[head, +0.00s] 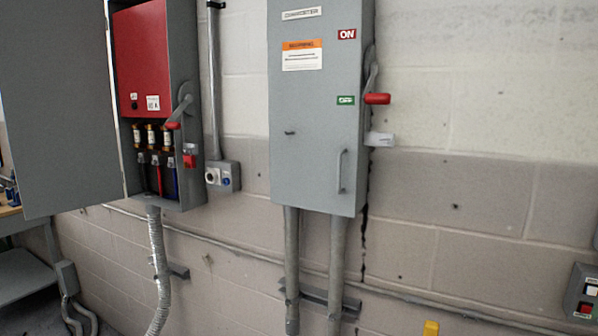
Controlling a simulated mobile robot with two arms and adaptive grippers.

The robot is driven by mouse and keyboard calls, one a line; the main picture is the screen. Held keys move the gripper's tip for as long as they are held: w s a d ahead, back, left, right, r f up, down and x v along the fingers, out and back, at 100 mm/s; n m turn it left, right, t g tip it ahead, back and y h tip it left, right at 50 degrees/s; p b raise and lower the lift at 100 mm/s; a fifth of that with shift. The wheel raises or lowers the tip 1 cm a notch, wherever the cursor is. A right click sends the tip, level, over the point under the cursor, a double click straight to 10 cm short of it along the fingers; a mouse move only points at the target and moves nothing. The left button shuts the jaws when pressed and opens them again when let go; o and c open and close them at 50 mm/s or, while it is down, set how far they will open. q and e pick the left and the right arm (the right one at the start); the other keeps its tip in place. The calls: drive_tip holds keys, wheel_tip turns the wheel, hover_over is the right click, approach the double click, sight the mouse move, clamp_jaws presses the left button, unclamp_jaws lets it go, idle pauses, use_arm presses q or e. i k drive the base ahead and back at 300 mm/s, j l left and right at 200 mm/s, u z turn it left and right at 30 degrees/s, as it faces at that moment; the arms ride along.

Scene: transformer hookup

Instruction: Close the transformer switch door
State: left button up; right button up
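The transformer switch box (190,120) is a grey wall cabinet at the left of the head view. Its grey door (55,110) stands wide open, swung out to the left. Inside are a red panel (142,60), several fuses with cables below them, and a red-tipped lever (174,126) on the right side. A second grey cabinet (310,150), with a partly legible label at its top, is closed in the middle. It has a red-knobbed lever (377,99) on its right side. Neither gripper is in view.
A small control box (223,177) sits right of the open cabinet. Conduits (158,265) run down from both cabinets. A workbench (22,265) stands at the lower left. Another control box (582,293) is at the right edge. The wall right of the middle cabinet is mostly clear.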

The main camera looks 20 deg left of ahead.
sight(56, 95)
drive_tip(key=u, duration=1.3)
drive_tip(key=i+j+z, duration=0.25)
drive_tip(key=i+j, duration=0.25)
drive_tip(key=j, duration=0.3)
drive_tip(key=i+j+z, duration=0.15)
drive_tip(key=j, duration=0.25)
drive_tip(key=i, duration=0.05)
